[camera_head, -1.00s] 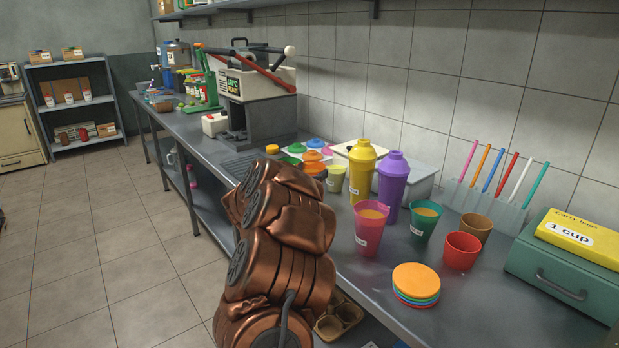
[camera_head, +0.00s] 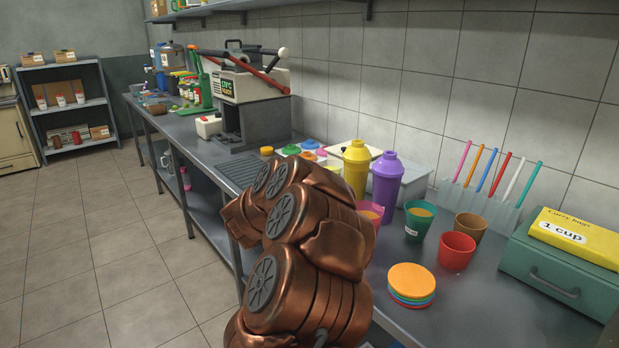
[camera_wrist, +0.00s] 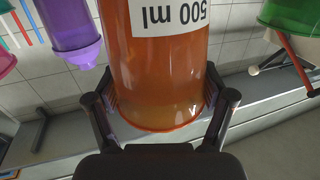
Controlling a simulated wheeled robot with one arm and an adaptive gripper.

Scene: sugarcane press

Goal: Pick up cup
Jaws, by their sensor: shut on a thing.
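In the wrist view, which is upside down, my gripper (camera_wrist: 158,95) is shut around a see-through orange-looking cup (camera_wrist: 160,62) with a white "500 ml" label. One finger lies on each side of it. In the head view, my arm hides the gripper and most of a pink cup (camera_head: 373,210) holding orange drink. I cannot tell for certain whether this is the held cup, or whether the held cup touches the counter.
A yellow shaker (camera_head: 356,168) and a purple shaker (camera_head: 385,185) stand behind the pink cup. Green (camera_head: 418,225), red (camera_head: 456,250) and brown (camera_head: 470,228) cups stand to its right. Stacked lids (camera_head: 411,280) lie nearer. A green case (camera_head: 560,272) is far right.

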